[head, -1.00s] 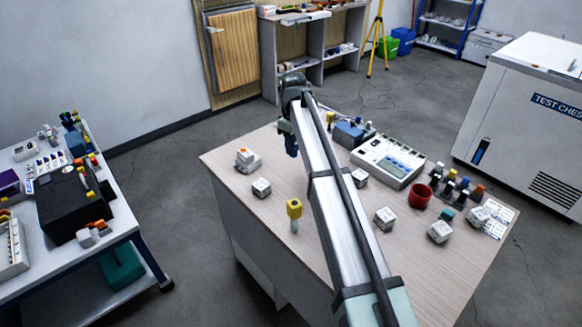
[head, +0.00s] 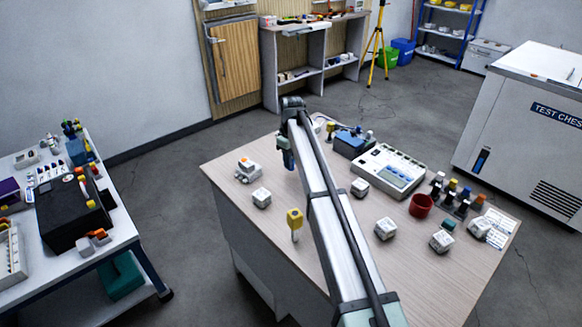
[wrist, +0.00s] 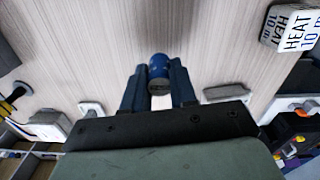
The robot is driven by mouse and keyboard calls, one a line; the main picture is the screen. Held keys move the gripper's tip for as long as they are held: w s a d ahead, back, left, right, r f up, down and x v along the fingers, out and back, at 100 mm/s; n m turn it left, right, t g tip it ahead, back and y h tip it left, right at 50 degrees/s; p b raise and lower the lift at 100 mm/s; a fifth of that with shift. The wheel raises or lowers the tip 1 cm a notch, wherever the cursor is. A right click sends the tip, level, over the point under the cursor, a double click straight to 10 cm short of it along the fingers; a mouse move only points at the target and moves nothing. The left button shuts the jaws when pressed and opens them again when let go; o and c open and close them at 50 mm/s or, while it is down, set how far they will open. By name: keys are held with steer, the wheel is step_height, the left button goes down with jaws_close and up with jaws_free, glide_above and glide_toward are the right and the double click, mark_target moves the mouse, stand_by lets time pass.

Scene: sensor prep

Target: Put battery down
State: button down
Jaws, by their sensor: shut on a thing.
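A small blue cylinder, the battery (wrist: 158,70), sits between the two dark fingers of my gripper (wrist: 160,86) in the wrist view. My gripper is shut on it. The wood-grain table top shows below and beyond the battery; I cannot tell whether the battery touches it. In the head view my gripper (head: 289,158) hangs at the far part of the table (head: 330,250), to the right of a white block. The battery cannot be made out there.
White blocks (head: 261,197) stand on the table near my arm, with a yellow-headed tool (head: 295,220) at its left. A blue box (head: 353,143), a white instrument (head: 389,171) and a red cup (head: 421,205) are on the right. Bare table lies at the front left.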

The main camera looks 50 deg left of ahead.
steer(key=shift+f, duration=1.55)
steer(key=shift+f, duration=0.15)
steer(key=c, duration=0.9)
jaws_free()
step_height(320, 180, up, 12)
steer(key=shift+r, duration=0.2)
